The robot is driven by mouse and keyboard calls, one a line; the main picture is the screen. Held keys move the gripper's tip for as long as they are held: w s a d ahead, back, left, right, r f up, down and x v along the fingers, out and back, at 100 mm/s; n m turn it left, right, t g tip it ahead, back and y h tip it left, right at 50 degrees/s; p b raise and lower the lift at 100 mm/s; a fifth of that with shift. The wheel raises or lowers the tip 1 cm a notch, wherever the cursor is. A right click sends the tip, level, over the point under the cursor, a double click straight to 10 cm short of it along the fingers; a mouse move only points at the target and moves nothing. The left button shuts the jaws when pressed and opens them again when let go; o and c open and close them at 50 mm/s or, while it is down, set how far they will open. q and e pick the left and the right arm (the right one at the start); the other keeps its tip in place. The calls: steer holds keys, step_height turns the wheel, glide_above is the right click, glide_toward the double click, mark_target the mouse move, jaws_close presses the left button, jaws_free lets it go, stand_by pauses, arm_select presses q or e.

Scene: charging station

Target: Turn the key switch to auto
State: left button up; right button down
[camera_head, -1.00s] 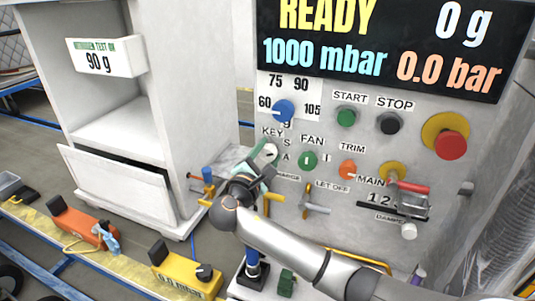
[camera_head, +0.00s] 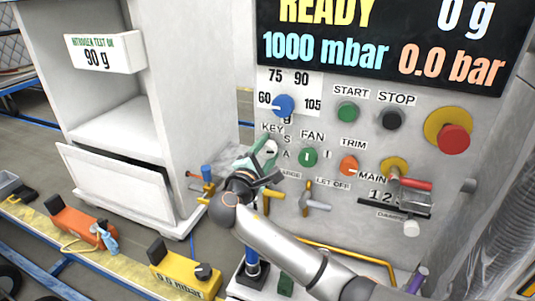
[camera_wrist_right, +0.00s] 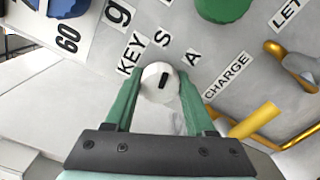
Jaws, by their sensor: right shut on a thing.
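The key switch is a round white knob (camera_wrist_right: 157,84) with a dark slot-like mark, beside the labels KEY, S and A. In the right wrist view the mark points up, roughly toward the S (camera_wrist_right: 163,40), with the A (camera_wrist_right: 192,57) further right. My right gripper (camera_wrist_right: 160,92) has its green fingers on either side of the knob and is shut on it. In the head view the same gripper (camera_head: 261,153) reaches the panel at the knob (camera_head: 271,148), which it partly covers. My left gripper is not in view.
The green FAN knob (camera_head: 308,157) and orange TRIM knob (camera_head: 348,165) sit to the right. A blue dial (camera_head: 284,105) is above. Yellow handles (camera_head: 274,196) stick out below, close to my wrist. A white cabinet (camera_head: 185,90) stands left.

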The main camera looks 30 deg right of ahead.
steer(key=m+b, duration=0.1)
steer(key=m, duration=0.1)
steer(key=m+b, duration=0.3)
steer(key=shift+a+f+m, duration=0.1)
steer(key=shift+f+m, duration=0.2)
steer(key=shift+m+b, duration=0.5)
steer(key=shift+m, duration=0.2)
steer(key=shift+r+m, duration=0.1)
steer(key=shift+m, duration=0.2)
steer(key=shift+m+b, duration=0.4)
steer(key=shift+b, duration=0.15)
steer(key=shift+r+m, duration=0.1)
steer(key=shift+m, duration=0.2)
steer(key=c, duration=0.6)
jaws_free()
steer(key=o, duration=0.3)
steer(key=shift+r, duration=0.1)
